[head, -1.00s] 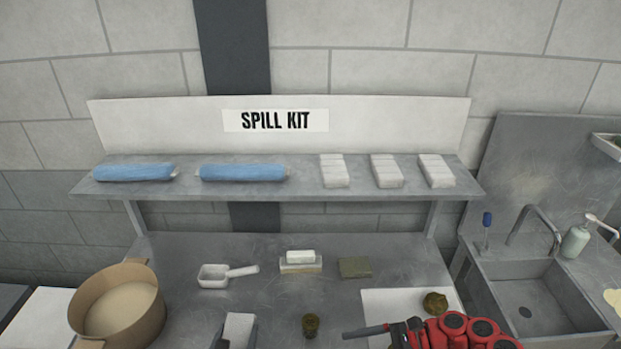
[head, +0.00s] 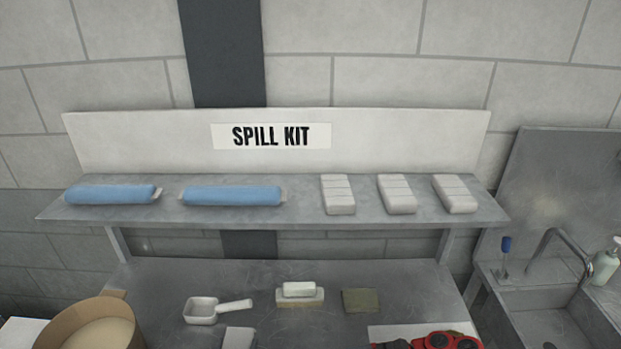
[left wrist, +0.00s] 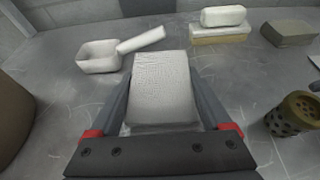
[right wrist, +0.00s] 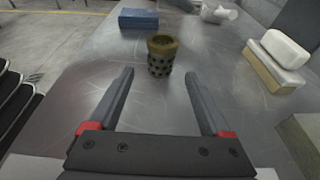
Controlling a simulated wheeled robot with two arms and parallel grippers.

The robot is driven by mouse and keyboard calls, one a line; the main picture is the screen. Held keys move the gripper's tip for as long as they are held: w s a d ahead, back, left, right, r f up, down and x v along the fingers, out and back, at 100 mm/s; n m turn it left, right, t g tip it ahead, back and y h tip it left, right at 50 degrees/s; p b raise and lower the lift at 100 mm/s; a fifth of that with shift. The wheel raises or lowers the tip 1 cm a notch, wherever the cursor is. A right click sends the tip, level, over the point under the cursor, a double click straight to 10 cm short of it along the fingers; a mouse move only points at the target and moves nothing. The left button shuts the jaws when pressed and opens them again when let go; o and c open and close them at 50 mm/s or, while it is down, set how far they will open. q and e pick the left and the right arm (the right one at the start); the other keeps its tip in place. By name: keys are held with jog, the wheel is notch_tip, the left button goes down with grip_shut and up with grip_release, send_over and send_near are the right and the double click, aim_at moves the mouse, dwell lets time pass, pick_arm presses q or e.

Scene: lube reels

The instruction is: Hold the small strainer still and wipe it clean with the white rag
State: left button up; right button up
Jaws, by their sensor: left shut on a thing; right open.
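The small strainer (right wrist: 161,55) is an olive-brown cup with holes, upright on the metal bench. It also shows at the right edge of the left wrist view (left wrist: 292,113); it is out of the head view. My left gripper (left wrist: 161,60) is shut on the folded white rag (left wrist: 163,92), left of the strainer and apart from it. The rag's top shows at the bottom of the head view (head: 238,338). My right gripper (right wrist: 160,74) is open and empty, its fingers pointing at the strainer but not around it. In the head view only red and dark parts of it show.
A white scoop (head: 203,312), a white block on a tan one (head: 300,296) and a green pad (head: 361,301) lie behind. A tan pot (head: 100,330) stands left, a sink (head: 550,325) right. A blue block (right wrist: 138,18) lies beyond the strainer in the right wrist view.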

pick_arm(q)
notch_tip(320, 180, up, 2)
jog(key=shift+r+p, duration=0.15)
jog(key=shift+p, duration=0.6)
pick_arm(e)
jog(key=x, duration=0.3)
jog(key=shift+r, duration=0.3)
pick_arm(q)
notch_tip(320, 180, down, 3)
jog(key=b, duration=0.3)
pick_arm(e)
jog(key=shift+a+f, duration=0.9)
jog(key=shift+a, duration=0.2)
pick_arm(q)
jog(key=shift+f, duration=0.3)
pick_arm(e)
jog(key=shift+a, duration=0.35)
pick_arm(q)
jog(key=shift+f+b, duration=0.2)
jog(key=shift+b, duration=0.25)
pick_arm(e)
jog(key=shift+a, duration=0.45)
jog(key=c, duration=1)
